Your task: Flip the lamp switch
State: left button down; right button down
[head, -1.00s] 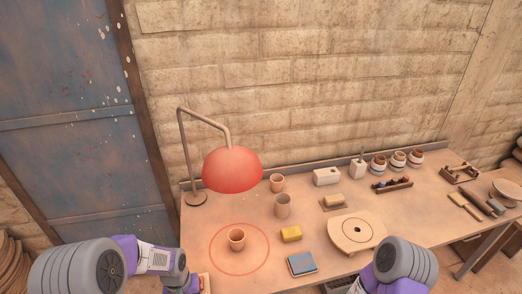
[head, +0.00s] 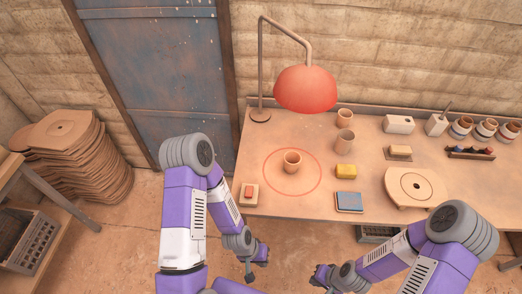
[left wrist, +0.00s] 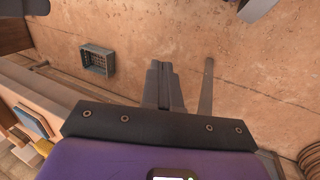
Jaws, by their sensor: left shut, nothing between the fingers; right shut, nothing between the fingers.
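The lamp (head: 305,88) has a red dome shade on a bent metal stem, with its round base at the back left of the table. A small pale box with a red rocker switch (head: 249,193) sits at the table's front left edge. My left gripper (head: 249,279) is below and in front of the switch box, off the table edge and apart from it. Its shut, empty fingers also show in the left wrist view (left wrist: 164,84), over the floor. My right gripper (head: 320,280) is shut and empty in front of the table, right of the left one.
A clay cup (head: 292,162) stands inside a red circle on the table (head: 240,172). A grey crate (left wrist: 97,60) is on the floor.

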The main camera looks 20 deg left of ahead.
pick_arm(q)
jog(key=w+a+r+m, duration=0.1)
jog(key=w+m, duration=0.2)
jog(key=w, duration=0.2)
jog(key=w+a+r+m+b, duration=0.1)
jog(key=w+a+r+m, duration=0.1)
jog(key=w, duration=0.3)
jog(key=w+a+r+m+g+y+b, duration=0.1)
jog(key=w+a+m, duration=0.1)
jog(key=w+m, duration=0.2)
jog(key=shift+w+r, duration=0.25)
jog(key=shift+w, duration=0.3)
jog(key=m+g+y+b, duration=0.1)
jog(key=m+y+b, duration=0.15)
jog(key=m, duration=0.65)
send_near(248, 196)
jog(key=f+b, duration=0.1)
jog(key=f, duration=0.1)
jog(key=f+b, duration=0.1)
jog(key=f, duration=0.1)
jog(key=s+f, duration=0.1)
jog(key=f, duration=0.1)
jog(key=shift+f+b, duration=0.4)
jog(key=shift+d, duration=0.15)
